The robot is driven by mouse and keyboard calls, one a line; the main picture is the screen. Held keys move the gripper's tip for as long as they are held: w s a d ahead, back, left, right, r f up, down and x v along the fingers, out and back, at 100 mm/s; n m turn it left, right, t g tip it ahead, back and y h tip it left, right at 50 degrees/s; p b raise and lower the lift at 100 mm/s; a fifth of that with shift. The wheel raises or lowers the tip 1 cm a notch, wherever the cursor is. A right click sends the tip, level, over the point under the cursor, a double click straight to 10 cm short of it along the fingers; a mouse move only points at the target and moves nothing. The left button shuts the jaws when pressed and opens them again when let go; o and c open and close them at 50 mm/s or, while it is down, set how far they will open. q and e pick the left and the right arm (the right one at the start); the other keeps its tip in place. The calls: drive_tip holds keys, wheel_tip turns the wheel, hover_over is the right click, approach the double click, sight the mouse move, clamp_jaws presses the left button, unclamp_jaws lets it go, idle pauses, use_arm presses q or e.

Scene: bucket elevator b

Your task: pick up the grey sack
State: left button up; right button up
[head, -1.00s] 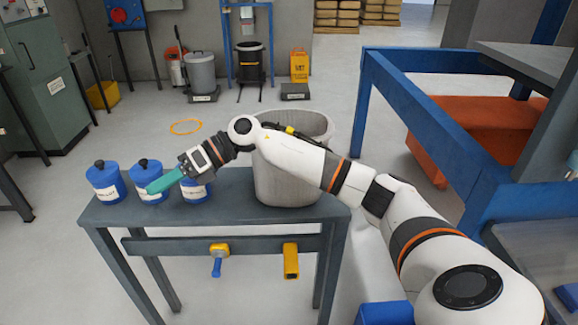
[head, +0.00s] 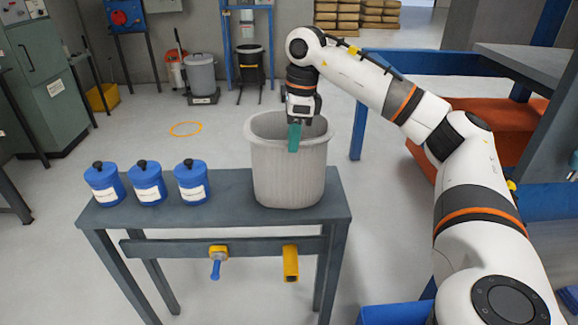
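A light grey, open-topped, ribbed container, which I take to be the grey sack (head: 288,178), stands upright at the right end of a dark grey table (head: 228,190). My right gripper (head: 294,138) points down at the sack's near rim, with teal fingers. A finger shows in front of the upper wall, overlapping the rim. I cannot tell whether a second finger is inside the sack, or whether the fingers grip the rim. My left gripper is not in view.
Several blue lidded jars, such as the middle one (head: 147,184), stand on the table's left half. A blue tool (head: 217,262) and a yellow holder (head: 291,263) hang on its front rail. A blue frame (head: 357,130) and orange bin (head: 480,135) are to the right.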

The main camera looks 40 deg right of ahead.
sight(290, 155)
drive_tip(key=f, duration=0.3)
drive_tip(key=w+f, duration=0.1)
drive_tip(key=f, duration=0.1)
drive_tip(key=shift+a+f+p, duration=0.2)
drive_tip(key=shift+f+p, duration=0.15)
drive_tip(key=shift+s, duration=0.1)
clamp_jaws()
idle(1.1)
